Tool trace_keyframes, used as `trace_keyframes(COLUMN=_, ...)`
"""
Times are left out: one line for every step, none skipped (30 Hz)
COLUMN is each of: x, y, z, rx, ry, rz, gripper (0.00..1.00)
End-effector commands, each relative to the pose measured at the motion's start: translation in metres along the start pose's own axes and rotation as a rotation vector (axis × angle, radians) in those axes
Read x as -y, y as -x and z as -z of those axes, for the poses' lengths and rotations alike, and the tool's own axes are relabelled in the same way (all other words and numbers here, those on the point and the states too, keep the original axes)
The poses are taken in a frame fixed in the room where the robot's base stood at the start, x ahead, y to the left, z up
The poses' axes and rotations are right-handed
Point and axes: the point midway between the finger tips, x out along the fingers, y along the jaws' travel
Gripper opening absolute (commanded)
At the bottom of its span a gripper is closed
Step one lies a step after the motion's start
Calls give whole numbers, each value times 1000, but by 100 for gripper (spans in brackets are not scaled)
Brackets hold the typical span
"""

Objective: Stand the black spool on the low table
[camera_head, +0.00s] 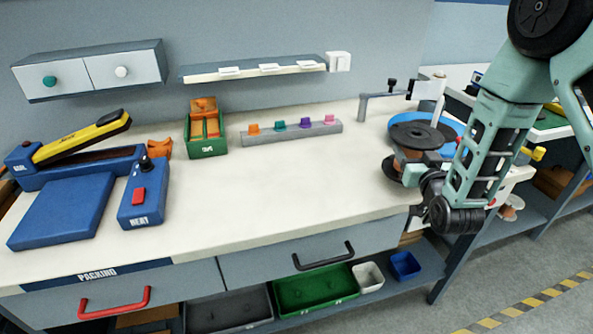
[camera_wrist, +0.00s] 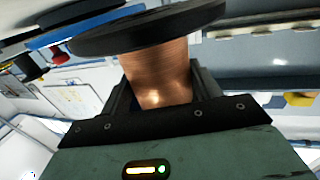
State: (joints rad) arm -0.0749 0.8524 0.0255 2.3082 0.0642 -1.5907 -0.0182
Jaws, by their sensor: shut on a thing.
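The black spool (camera_head: 418,135) has black flanges and a copper-coloured winding. It is near the right end of the white bench, in front of a blue round disc. In the wrist view its winding (camera_wrist: 158,75) sits between the fingers of my gripper (camera_wrist: 162,90), with a wide black flange above. My gripper is shut on the winding. In the head view my arm comes from the upper right and its wrist partly hides the spool. I cannot tell whether the spool's lower flange touches the bench. I cannot tell which surface is the low table.
The blue disc (camera_head: 455,128) and a grey post with an arm (camera_head: 372,105) stand close behind the spool. A grey rack of coloured pegs (camera_head: 290,133), a green box (camera_head: 207,147) and a blue sealer (camera_head: 62,212) are farther left. The bench's middle (camera_head: 270,185) is clear.

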Motion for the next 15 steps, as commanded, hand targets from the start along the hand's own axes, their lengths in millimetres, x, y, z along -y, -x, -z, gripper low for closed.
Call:
trace_keyframes(x=23, y=-3, z=4, rx=-12, ry=-3, rz=23, gripper=10)
trace_keyframes(x=36, y=-4, z=6, rx=-12, ry=-4, rz=33, gripper=10)
trace_keyframes(x=54, y=-5, z=10, rx=-13, ry=-3, rz=47, gripper=10)
trace_keyframes(x=69, y=-4, z=13, rx=-12, ry=-4, rz=58, gripper=10)
trace_keyframes(x=83, y=-4, z=16, rx=-12, ry=-5, rz=69, gripper=10)
trace_keyframes(x=102, y=-2, z=20, rx=-12, ry=-4, rz=82, gripper=10)
trace_keyframes(x=116, y=0, z=23, rx=-11, ry=-4, rz=94, gripper=10)
trace_keyframes(x=130, y=3, z=26, rx=-11, ry=-6, rz=105, gripper=10)
trace_keyframes(x=148, y=7, z=30, rx=-11, ry=-4, rz=120, gripper=10)
trace_keyframes(x=162, y=10, z=33, rx=-11, ry=-5, rz=131, gripper=10)
trace_keyframes(x=174, y=14, z=36, rx=-10, ry=-5, rz=142, gripper=10)
trace_keyframes(x=191, y=20, z=40, rx=-10, ry=-5, rz=157, gripper=10)
trace_keyframes(x=202, y=24, z=42, rx=-9, ry=-6, rz=167, gripper=10)
trace_keyframes(x=213, y=29, z=45, rx=-10, ry=-5, rz=178, gripper=10)
trace_keyframes(x=226, y=35, z=48, rx=-8, ry=-5, rz=191, gripper=10)
